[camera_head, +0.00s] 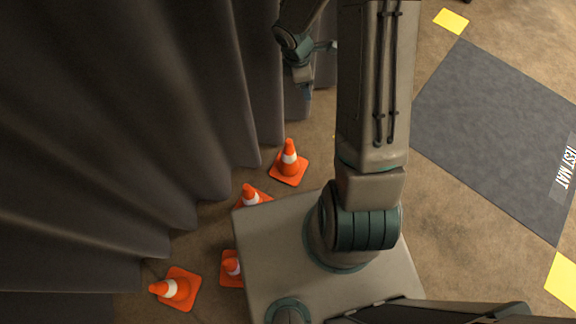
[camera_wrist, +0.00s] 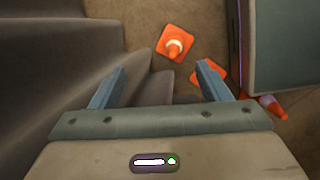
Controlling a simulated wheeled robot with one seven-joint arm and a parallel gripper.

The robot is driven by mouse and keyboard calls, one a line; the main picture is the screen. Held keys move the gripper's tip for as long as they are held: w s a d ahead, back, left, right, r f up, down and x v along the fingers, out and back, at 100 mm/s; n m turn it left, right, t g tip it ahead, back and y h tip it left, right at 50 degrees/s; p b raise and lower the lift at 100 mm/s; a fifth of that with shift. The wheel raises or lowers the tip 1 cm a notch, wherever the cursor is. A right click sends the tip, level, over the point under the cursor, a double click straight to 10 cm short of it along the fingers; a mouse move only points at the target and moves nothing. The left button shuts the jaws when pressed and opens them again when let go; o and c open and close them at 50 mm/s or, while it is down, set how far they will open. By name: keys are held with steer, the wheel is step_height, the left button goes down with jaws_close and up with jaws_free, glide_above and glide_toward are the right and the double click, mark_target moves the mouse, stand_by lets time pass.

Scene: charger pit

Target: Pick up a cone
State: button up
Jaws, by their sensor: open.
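Several orange cones with white bands stand or lie on the floor beside the dark curtain. In the head view one cone (camera_head: 289,163) stands upright, farthest up the picture. Another cone (camera_head: 251,197) and a third cone (camera_head: 232,268) are partly hidden by my base. One more cone (camera_head: 176,288) at the lower left leans left in the picture. My gripper (camera_wrist: 160,78) is open and empty in the wrist view. A cone (camera_wrist: 174,44) shows beyond and between its fingers, apart from them. A second cone (camera_wrist: 210,74) is partly hidden behind the right finger.
A dark grey curtain (camera_head: 150,110) hangs close along the left of the cones, and it fills the left of the wrist view (camera_wrist: 50,50). A grey test mat (camera_head: 490,120) with yellow corner patches (camera_head: 451,20) lies on the open floor at the right.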

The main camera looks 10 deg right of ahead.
mark_target(288, 142)
steer(key=a+f+n+b, duration=0.1)
steer(key=f+n+b, duration=0.1)
steer(key=f, duration=0.6)
steer(key=a+f+n+y+b, duration=0.1)
steer(key=a+f+n+b, duration=0.1)
steer(key=f, duration=0.7)
steer(key=a+f+n+y+b, duration=0.1)
steer(key=f+n+b, duration=0.2)
steer(key=f, duration=0.6)
steer(key=shift+w+a+f+g, duration=0.15)
steer(key=shift+w+g, duration=0.2)
steer(key=shift+g, duration=0.05)
step_height(288, 142, down, 8)
steer(key=b, duration=0.3)
steer(key=shift+a+f+b, duration=0.1)
steer(key=shift+b, duration=0.2)
steer(key=shift+w+f+b, duration=0.1)
steer(key=shift+f+b, duration=1.3)
steer(key=shift+f, duration=1.45)
steer(key=shift+c, duration=0.3)
steer(key=shift+r, duration=0.1)
steer(key=c, duration=1.3)
steer(key=shift+r, duration=0.1)
